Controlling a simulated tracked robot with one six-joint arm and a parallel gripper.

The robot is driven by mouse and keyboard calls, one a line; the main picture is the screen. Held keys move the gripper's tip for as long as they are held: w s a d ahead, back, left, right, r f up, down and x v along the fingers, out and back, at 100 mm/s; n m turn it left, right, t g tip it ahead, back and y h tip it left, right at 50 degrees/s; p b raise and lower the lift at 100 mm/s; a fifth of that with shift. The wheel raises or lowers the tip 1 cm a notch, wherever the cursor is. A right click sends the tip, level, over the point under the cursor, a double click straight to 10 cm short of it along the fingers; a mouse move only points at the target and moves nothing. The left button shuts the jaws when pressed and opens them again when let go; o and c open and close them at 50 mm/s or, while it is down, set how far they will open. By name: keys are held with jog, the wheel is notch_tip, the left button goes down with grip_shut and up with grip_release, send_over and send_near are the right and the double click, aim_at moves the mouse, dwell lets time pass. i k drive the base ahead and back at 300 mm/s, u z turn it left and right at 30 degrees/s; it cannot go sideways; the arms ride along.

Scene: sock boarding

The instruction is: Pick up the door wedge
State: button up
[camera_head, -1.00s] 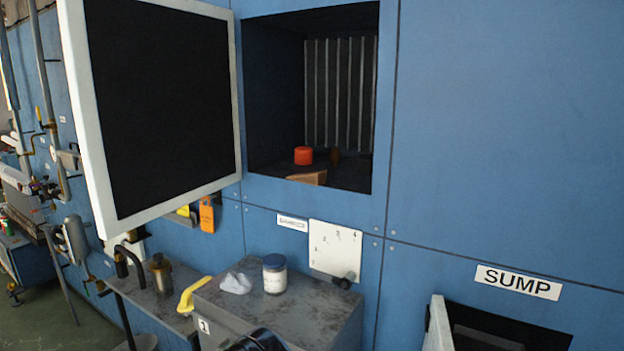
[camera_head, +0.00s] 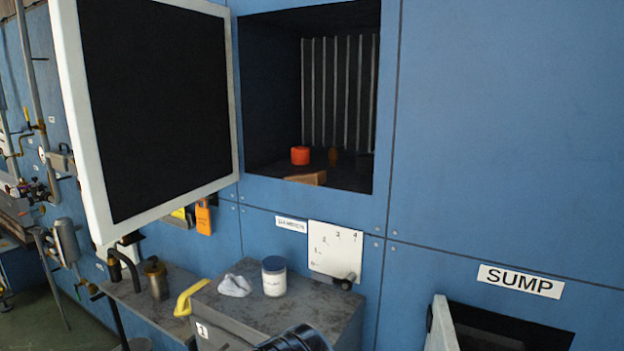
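A tan, wood-coloured block (camera_head: 306,178), which looks like the door wedge, lies at the front of the open dark compartment (camera_head: 262,110) in the blue wall. Its far side is hard to make out in the shade. An orange-red round object (camera_head: 300,155) stands just behind it. A dark rounded part at the bottom edge of the picture seems to be a piece of my arm. My gripper's fingers do not show.
The compartment's white-framed door (camera_head: 238,120) stands open to the left. Below are a grey cabinet (camera_head: 330,315) with a white jar (camera_head: 274,277), a crumpled cloth (camera_head: 235,286) and a yellow handle (camera_head: 190,297). An open hatch (camera_head: 440,325) is at lower right under the SUMP sign (camera_head: 520,281).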

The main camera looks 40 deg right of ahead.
aim_at(317, 178)
jog(key=u, duration=0.05)
jog(key=i, duration=1)
jog(key=z, duration=0.05)
